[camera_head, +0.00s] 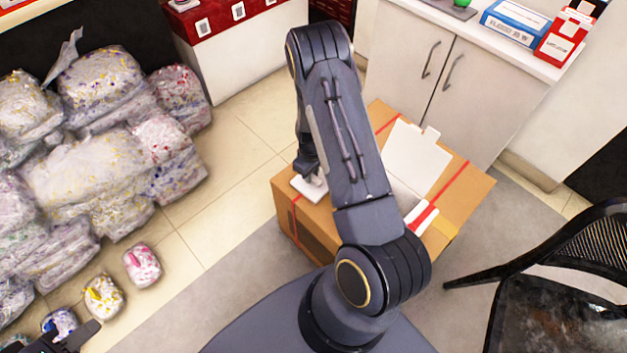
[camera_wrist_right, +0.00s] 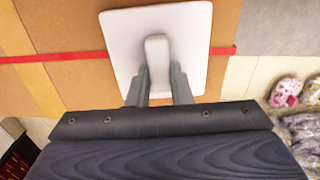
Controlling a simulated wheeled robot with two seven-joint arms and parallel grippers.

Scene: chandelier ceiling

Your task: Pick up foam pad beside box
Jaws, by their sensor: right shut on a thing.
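The foam pad (camera_head: 305,189) is a white, rounded square on the left part of the box top in the head view. In the right wrist view the foam pad (camera_wrist_right: 190,30) fills the top middle, with a raised white grip on its face. My right gripper (camera_wrist_right: 158,85) has its two fingers closed on that grip. In the head view my right gripper (camera_head: 314,178) points down at the pad, partly hidden by my arm. The cardboard box (camera_head: 290,215) has red tape bands; I cannot tell whether the pad touches it. My left gripper (camera_head: 75,338) shows only partly at the lower left.
An open white flap (camera_head: 415,157) stands on the box's right part. Wrapped bundles (camera_head: 95,150) are piled at left, with several small ones on the floor. A white cabinet (camera_head: 455,75) stands behind the box. A black chair (camera_head: 560,290) is at right.

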